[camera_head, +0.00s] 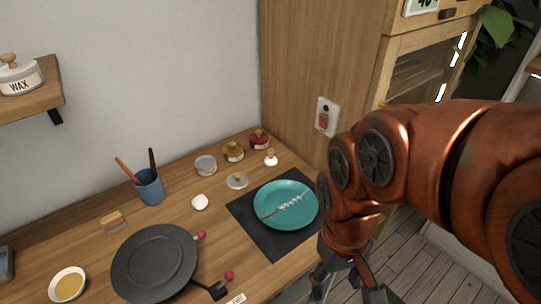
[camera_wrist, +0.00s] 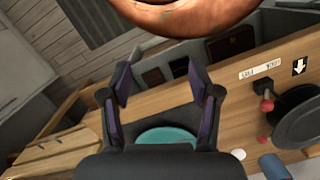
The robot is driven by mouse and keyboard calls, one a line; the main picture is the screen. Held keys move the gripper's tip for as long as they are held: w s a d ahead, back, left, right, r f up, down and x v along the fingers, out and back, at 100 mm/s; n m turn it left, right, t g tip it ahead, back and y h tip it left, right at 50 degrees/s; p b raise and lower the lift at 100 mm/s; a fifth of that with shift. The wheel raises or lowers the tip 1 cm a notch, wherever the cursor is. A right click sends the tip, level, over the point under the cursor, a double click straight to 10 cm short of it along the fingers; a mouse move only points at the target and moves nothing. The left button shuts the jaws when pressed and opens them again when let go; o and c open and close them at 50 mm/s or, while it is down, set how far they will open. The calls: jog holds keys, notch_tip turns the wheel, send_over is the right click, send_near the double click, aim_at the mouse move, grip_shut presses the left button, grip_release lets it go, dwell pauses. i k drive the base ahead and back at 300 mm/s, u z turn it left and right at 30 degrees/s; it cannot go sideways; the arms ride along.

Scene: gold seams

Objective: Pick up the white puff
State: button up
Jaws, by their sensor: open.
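A small rounded white thing, which looks like the white puff (camera_head: 200,202), lies on the wooden worktop between the blue cup and the dark mat. It also shows in the wrist view as a white spot (camera_wrist: 239,154) near the bottom right. My gripper (camera_head: 346,284) is at the lower right in the head view, beyond the worktop's front edge and well to the right of the puff. In the wrist view my gripper (camera_wrist: 165,85) has its two fingers spread apart with nothing between them.
A teal plate (camera_head: 275,220) with a white-budded twig lies on a dark mat (camera_head: 243,209). Near the puff are a blue cup (camera_head: 149,188) with sticks, a black pan-like disc (camera_head: 155,262), a glass lid (camera_head: 237,181) and jars (camera_head: 233,151). A tall wooden cabinet (camera_head: 320,60) stands behind.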

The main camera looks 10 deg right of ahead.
aim_at(270, 161)
jog(key=u, duration=2.7)
jog(key=k, duration=0.8)
jog(key=z, duration=1)
jog(key=i, duration=0.5)
